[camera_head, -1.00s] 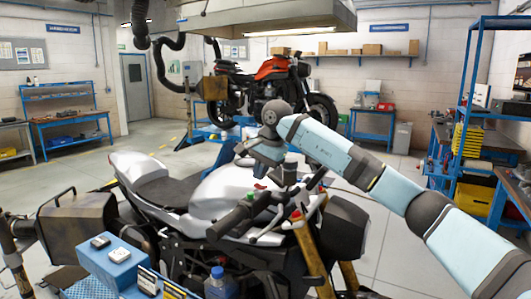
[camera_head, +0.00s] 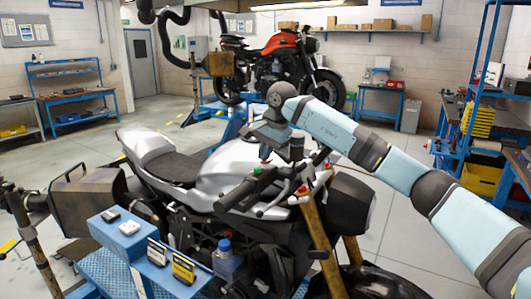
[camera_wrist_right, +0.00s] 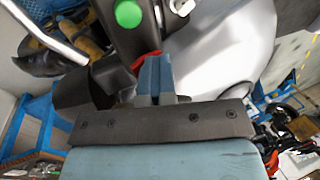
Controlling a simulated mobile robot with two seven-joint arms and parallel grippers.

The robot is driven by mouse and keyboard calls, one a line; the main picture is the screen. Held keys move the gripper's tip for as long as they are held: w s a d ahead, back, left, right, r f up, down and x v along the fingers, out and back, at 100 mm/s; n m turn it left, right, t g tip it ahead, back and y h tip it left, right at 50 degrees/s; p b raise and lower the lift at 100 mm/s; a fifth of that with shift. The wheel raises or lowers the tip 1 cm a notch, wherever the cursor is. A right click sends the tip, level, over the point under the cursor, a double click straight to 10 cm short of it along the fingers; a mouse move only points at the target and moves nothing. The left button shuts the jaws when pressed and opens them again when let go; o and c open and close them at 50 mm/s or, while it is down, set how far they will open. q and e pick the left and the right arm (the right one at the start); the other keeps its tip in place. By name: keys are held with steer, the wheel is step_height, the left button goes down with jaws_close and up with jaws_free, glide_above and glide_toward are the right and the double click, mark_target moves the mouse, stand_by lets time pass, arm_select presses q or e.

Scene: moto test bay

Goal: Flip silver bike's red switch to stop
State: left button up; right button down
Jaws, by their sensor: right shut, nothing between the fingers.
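The silver bike (camera_head: 222,178) stands in the foreground, with a dark handlebar and grip (camera_head: 240,193) toward me. A green button (camera_head: 257,169) sits on the handlebar; it is large in the wrist view (camera_wrist_right: 128,14). My right gripper (camera_head: 297,172) is over the handlebar, in front of the tank. In the wrist view its blue fingers (camera_wrist_right: 155,60) are shut and empty, beside the dark switch housing. A red switch piece (camera_wrist_right: 146,55) shows right at the fingertips, partly hidden by them. I cannot tell its position or whether they touch. My left gripper is out of view.
A blue stand (camera_head: 130,245) with small boxes is at the near left. A blue-capped bottle (camera_head: 225,262) stands beside it. An orange bike (camera_head: 283,42) is on a lift behind. Blue shelving (camera_head: 470,90) is at the right. Floor is open between.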

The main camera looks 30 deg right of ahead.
steer(key=shift+s+f, duration=0.2)
steer(key=shift+f, duration=0.1)
steer(key=shift+s+d, duration=0.15)
steer(key=shift+s, duration=0.05)
steer(key=shift+s+d+r, duration=0.15)
steer(key=shift+s+d, duration=0.05)
steer(key=shift+s, duration=0.15)
steer(key=shift+r, duration=0.3)
steer(key=b+v, duration=0.1)
steer(key=v, duration=1.2)
steer(key=shift+r+b, duration=0.3)
steer(key=shift+b, duration=0.05)
steer(key=shift+f, duration=0.15)
